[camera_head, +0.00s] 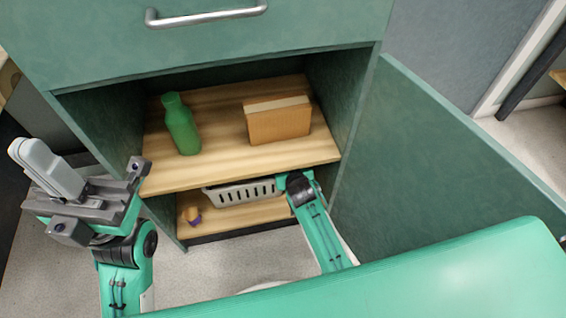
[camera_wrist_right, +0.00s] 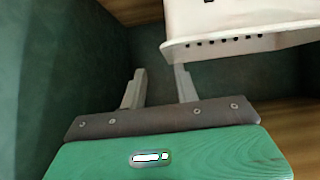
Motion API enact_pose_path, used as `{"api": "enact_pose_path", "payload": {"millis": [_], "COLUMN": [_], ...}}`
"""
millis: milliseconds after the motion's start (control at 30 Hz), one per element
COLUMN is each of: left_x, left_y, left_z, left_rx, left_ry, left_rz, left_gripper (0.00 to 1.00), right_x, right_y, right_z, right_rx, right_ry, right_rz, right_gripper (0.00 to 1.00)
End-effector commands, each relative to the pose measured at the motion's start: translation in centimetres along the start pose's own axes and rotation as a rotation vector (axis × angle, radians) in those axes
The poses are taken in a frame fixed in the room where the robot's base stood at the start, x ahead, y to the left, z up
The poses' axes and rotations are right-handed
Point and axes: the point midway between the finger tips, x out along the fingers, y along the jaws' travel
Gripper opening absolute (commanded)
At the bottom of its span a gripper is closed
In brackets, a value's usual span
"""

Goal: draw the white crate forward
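The white crate (camera_head: 240,193) is a slotted basket on the lower level of the open cabinet, partly hidden under the middle shelf. In the right wrist view its pale wall (camera_wrist_right: 230,45) and rim fill the top right. My right gripper (camera_wrist_right: 160,75) is open, two grey fingers apart with nothing visible between them. Its right finger is beside the crate's near corner; I cannot tell if it touches. In the head view my right arm reaches in at the crate's right end, its fingers hidden. My left gripper (camera_head: 35,150) is raised at the left, fingers together, empty.
On the middle shelf (camera_head: 215,160) stand a green bottle (camera_head: 182,125) and an orange-brown box (camera_head: 277,120). The green door (camera_head: 430,160) stands open at the right. A closed drawer (camera_head: 200,45) is above.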

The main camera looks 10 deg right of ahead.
Motion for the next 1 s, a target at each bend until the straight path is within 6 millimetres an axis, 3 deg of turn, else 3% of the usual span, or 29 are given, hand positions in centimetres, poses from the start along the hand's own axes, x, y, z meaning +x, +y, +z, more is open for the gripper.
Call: {"api": "enact_pose_path", "payload": {"millis": [200, 633, 1000], "left_x": [0.0, -0.1, 0.4], "left_y": [0.0, 0.0, 0.7], "left_z": [0.0, -0.1, -0.1], "left_rx": [0.0, 0.0, -0.023], "left_ry": [-0.001, 0.008, 0.073], "left_rz": [0.0, 0.001, 0.015], "left_gripper": [0.0, 0.0, 0.0], "right_x": [1.6, 2.2, 7.3], "right_y": [-1.7, -1.7, -1.8], "right_z": [-1.1, -1.1, -1.2], "right_rx": [-0.001, -0.002, -0.002], "right_ry": [0.051, 0.054, 0.054], "right_rz": [-0.024, -0.025, -0.025], "right_gripper": [0.31, 0.31, 0.31]}}
